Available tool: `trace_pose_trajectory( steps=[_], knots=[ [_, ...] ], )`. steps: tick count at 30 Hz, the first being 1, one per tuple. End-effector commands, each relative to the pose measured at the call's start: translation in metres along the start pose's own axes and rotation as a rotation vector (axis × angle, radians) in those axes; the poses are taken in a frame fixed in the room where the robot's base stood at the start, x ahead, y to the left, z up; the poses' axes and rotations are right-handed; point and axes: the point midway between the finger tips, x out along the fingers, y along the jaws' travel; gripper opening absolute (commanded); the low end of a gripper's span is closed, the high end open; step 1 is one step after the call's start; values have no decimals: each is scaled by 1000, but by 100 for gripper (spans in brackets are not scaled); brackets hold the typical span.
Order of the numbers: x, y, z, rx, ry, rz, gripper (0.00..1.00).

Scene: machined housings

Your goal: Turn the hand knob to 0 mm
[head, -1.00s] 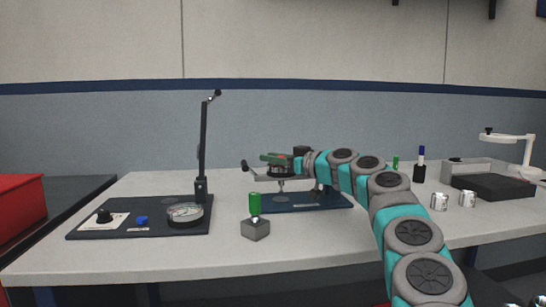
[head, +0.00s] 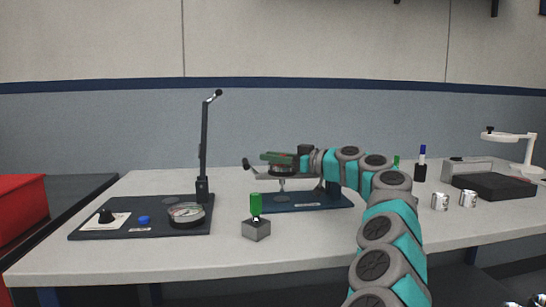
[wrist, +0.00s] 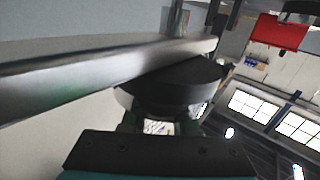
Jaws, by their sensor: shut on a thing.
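The dark round hand knob (wrist: 170,88) sits in front of my gripper (wrist: 160,125) in the wrist view. My fingers are closed at its near edge and shut on it; their tips are partly hidden beneath it. In the head view my gripper (head: 280,158) reaches in from the right, level, over the dark blue stand base (head: 300,204). A shiny metal bar (wrist: 80,75) crosses the wrist view in front of the knob. No scale reading can be made out.
A green-handled tool stands in a grey block (head: 256,230) in front of the stand. Metal cups (head: 440,202) stand to the right.

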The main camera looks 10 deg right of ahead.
Motion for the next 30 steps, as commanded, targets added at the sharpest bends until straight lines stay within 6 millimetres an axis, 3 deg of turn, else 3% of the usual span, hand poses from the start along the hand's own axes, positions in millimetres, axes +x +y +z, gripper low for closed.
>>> trace_pose_trajectory(
  steps=[21,22,30],
  knots=[
    [1,-3,2,-2,1,-66,0],
    [1,-3,2,-2,1,-66,29],
    [0,-3,2,-2,1,-65,58]
  ],
)
